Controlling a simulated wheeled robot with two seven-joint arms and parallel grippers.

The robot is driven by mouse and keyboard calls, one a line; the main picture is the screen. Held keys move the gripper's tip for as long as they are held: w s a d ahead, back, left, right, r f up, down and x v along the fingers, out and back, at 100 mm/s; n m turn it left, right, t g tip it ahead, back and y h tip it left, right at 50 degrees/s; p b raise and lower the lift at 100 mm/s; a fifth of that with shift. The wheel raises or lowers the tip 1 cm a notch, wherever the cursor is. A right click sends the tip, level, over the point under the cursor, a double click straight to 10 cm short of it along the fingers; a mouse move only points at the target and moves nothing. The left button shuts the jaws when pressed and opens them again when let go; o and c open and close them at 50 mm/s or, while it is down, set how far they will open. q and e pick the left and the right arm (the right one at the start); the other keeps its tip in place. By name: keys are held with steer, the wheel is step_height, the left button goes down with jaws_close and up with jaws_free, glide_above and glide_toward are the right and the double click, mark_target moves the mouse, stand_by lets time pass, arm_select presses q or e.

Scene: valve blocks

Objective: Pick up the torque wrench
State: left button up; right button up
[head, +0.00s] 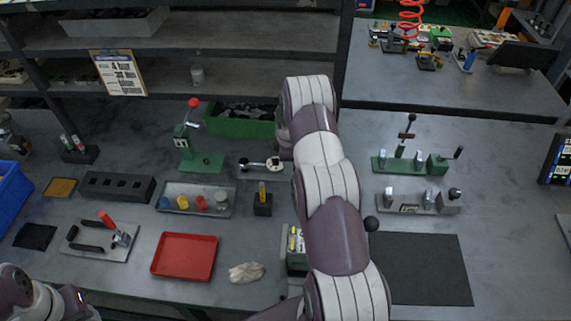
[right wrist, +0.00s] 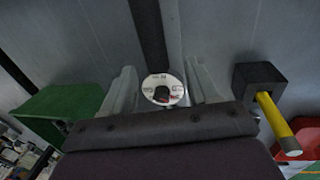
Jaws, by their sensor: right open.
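The torque wrench (head: 264,164) lies on the bench, mostly over a grey plate, left of my right arm. It shows a silver end with a black spot and a round white dial; its right side is hidden by my arm. In the right wrist view the dial (right wrist: 163,90), with a dark centre, lies between the fingers of my right gripper (right wrist: 160,76). Those fingers are open, one on either side, with gaps to the dial. A dark bar runs up from the dial; I cannot tell if it belongs to the wrench. My left gripper is out of view; only part of that arm shows at bottom left.
A green bin (head: 239,122) stands behind the wrench. A black block (head: 262,209) with a yellow-handled tool stands in front. A grey parts tray (head: 197,211) and a green lever press (head: 202,162) are to the left. A red tray (head: 184,256) is nearer; a dark mat (head: 425,270) lies right.

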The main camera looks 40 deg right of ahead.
steer(key=f, duration=0.1)
steer(key=f+p, duration=0.1)
steer(key=f, duration=0.1)
steer(key=d+f, duration=0.1)
steer(key=shift+w+f+p, duration=0.3)
steer(key=shift+p, duration=0.1)
steer(key=shift+f, duration=0.2)
steer(key=shift+r, duration=0.1)
jaws_close()
steer(key=shift+w, duration=0.1)
steer(key=shift+r, duration=0.15)
